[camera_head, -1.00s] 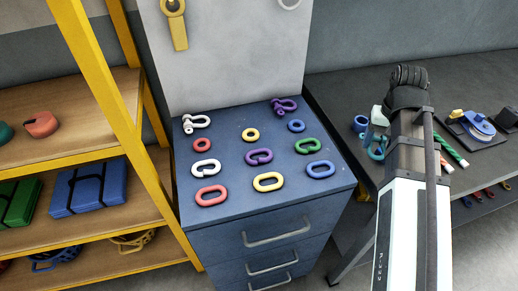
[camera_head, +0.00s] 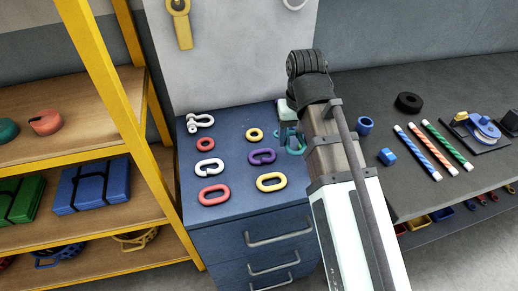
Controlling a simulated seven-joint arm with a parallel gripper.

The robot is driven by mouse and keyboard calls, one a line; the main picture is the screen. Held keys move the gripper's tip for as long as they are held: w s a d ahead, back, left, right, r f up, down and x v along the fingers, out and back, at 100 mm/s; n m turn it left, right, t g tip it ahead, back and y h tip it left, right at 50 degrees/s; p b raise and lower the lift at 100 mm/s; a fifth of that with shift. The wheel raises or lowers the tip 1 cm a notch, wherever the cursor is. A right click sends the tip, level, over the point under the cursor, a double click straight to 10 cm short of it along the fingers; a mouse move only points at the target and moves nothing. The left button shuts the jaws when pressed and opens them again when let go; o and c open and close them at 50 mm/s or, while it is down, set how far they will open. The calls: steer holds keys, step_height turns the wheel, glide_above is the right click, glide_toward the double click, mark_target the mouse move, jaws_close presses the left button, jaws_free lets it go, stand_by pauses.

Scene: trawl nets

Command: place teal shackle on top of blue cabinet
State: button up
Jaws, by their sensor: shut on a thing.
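The teal shackle (camera_head: 291,140) hangs at my gripper (camera_head: 288,124), partly hidden behind my arm. My gripper is shut on it, though the fingers are mostly hidden. In this view the shackle overlaps the right part of the blue cabinet top (camera_head: 232,202); I cannot tell its height above the surface. The cabinet top holds a white shackle (camera_head: 200,122) at the back left, and red, white, yellow and purple rings and links. My arm hides the right side of the top.
A yellow shelving frame (camera_head: 100,90) stands close on the left. On the dark bench (camera_head: 455,190) at right are a black ring (camera_head: 408,102), a blue ring (camera_head: 365,125), a blue block (camera_head: 387,156), striped rods (camera_head: 433,153) and a blue pulley (camera_head: 482,128).

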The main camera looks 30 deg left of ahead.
steer(key=s+a+r+n, duration=0.1)
steer(key=s+a+n, duration=0.1)
steer(key=s+a, duration=0.45)
glide_above(246, 121)
steer(key=shift+s+d+f, duration=0.1)
steer(key=shift+f, duration=0.5)
steer(key=shift+s+d+f, duration=0.1)
steer(key=shift+f, duration=0.45)
steer(key=shift+a+f, duration=0.1)
steer(key=shift+f, duration=1.9)
steer(key=shift+w+a+f, duration=0.1)
steer(key=shift+w+f, duration=0.05)
steer(key=shift+f, duration=0.05)
steer(key=shift+f, duration=0.1)
steer(key=o, duration=1.4)
